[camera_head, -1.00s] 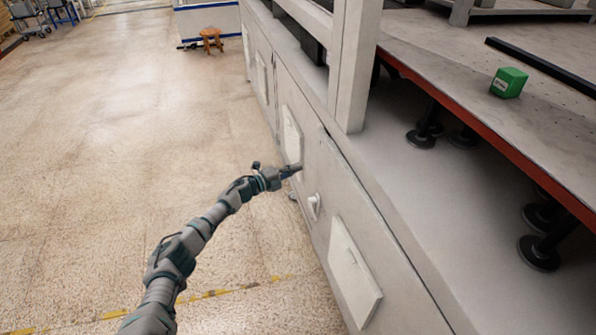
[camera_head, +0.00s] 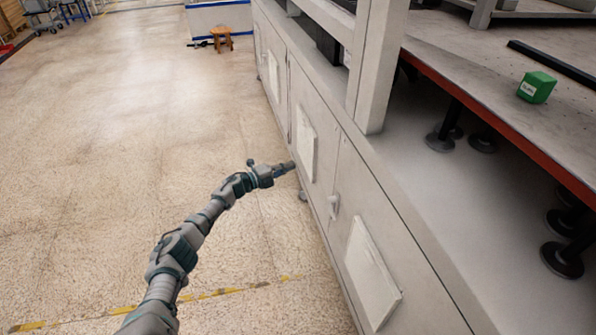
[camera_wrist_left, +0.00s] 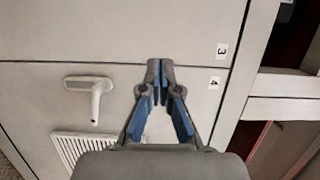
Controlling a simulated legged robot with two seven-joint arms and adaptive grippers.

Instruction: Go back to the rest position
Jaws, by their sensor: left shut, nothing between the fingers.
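My left gripper (camera_head: 288,167) is at the end of my left arm, which comes in from the lower left over the floor. It points at the side of the grey cabinet (camera_head: 326,185). In the left wrist view the left gripper (camera_wrist_left: 160,65) has its fingertips together with nothing between them. The cabinet face with a door handle (camera_wrist_left: 92,90) lies beyond the fingers. I cannot tell the exact gap to the panel. My right gripper is not in view.
A green block (camera_head: 537,87) sits on the raised bed with a red edge (camera_head: 480,115). A white post (camera_head: 375,65) rises from the cabinet ledge. A wooden stool (camera_head: 222,38) stands far back. The floor (camera_head: 120,150) at left is open.

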